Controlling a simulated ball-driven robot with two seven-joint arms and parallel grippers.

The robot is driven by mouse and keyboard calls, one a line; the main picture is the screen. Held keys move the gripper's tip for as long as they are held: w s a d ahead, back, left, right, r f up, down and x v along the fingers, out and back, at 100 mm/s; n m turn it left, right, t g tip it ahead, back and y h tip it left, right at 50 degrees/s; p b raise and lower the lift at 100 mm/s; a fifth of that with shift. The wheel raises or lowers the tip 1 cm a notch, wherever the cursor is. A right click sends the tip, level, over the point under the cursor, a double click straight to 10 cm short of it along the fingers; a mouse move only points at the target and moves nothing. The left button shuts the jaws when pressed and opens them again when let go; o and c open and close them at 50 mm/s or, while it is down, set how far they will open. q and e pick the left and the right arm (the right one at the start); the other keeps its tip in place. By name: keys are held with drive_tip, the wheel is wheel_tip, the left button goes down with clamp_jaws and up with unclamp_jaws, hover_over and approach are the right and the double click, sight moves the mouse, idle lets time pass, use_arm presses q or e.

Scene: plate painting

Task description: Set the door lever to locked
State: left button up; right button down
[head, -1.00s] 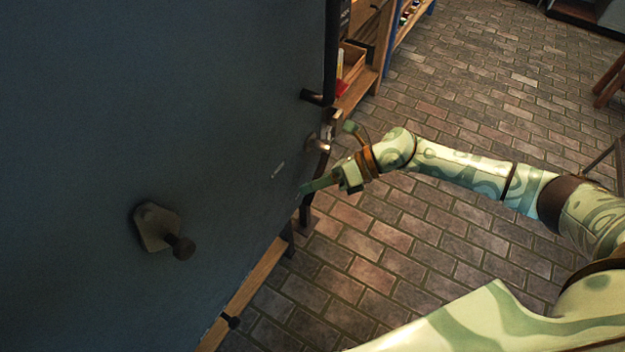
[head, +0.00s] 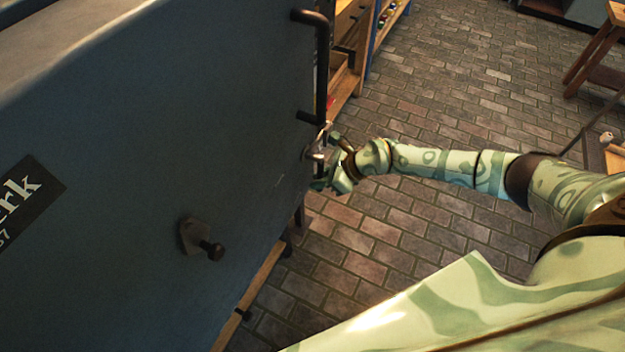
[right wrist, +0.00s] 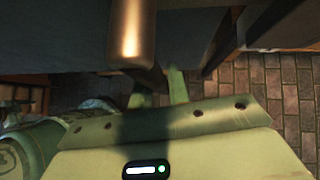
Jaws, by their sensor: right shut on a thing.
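The dark blue-grey door (head: 130,150) fills the left of the head view. A metal door lever (head: 316,152) sits at its right edge, below a long dark bar handle (head: 321,70). My right gripper (head: 326,172) is at this lever, partly hidden by it and the door edge. In the right wrist view, the pale green fingers (right wrist: 160,88) are close about a dark part of the lever (right wrist: 153,78). A coppery rounded bar (right wrist: 131,30) hangs in front of the camera. The lever's exact angle is hard to tell. My left gripper is out of view.
A dark knob on a plate (head: 205,242) sticks out from the door's face. Wooden shelving (head: 350,80) stands behind the door edge. The brick floor (head: 440,120) to the right is open, with a wooden stool (head: 596,50) at the far right.

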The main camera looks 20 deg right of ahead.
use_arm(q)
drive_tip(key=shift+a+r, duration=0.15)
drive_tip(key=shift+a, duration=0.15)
use_arm(e)
drive_tip(key=shift+d, duration=0.15)
drive_tip(key=c, duration=1.3)
unclamp_jaws()
drive_tip(key=shift+w, duration=0.1)
use_arm(q)
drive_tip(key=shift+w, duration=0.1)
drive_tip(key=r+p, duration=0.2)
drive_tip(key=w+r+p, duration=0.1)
drive_tip(key=p, duration=0.1)
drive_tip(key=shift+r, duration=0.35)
use_arm(e)
drive_tip(key=v, duration=1.6)
